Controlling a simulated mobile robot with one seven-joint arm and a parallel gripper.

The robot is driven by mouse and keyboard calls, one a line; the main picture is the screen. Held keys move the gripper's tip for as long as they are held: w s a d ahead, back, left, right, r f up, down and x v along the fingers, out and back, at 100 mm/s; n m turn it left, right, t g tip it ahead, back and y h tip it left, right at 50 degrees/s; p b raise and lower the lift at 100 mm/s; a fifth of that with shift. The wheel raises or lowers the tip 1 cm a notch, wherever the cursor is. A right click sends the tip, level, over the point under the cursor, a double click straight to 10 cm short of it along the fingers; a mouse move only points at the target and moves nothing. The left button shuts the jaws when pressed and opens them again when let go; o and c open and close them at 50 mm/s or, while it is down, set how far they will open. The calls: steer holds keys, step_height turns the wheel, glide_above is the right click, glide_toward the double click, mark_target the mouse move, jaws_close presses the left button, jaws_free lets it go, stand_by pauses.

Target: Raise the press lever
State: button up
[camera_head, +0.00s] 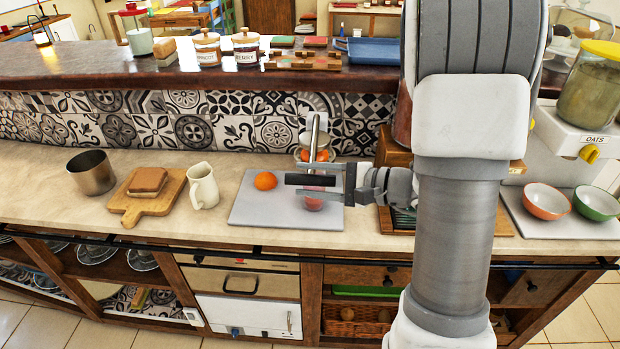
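The citrus press stands on a grey board (248,212) on the counter, partly hidden by my gripper. Its upright silver bar (315,135) and round metal part with orange fruit show behind my gripper. A black cylindrical handle (306,180) lies level in front of the press; it appears to be the lever's grip, lowered. My gripper (314,180) reaches in from the right, one finger above and one below this handle. The fingers are apart, with gaps to the handle visible. Whether either finger touches it at depth is unclear.
A whole orange (265,181) sits on the board left of the press. A white jug (203,187), a wooden board (140,208) with bread and a metal pot (91,172) stand further left. Tiled wall and raised ledge (130,65) rise behind.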

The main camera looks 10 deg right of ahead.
jaws_close()
steer(key=shift+f, duration=0.1)
stand_by(1.1)
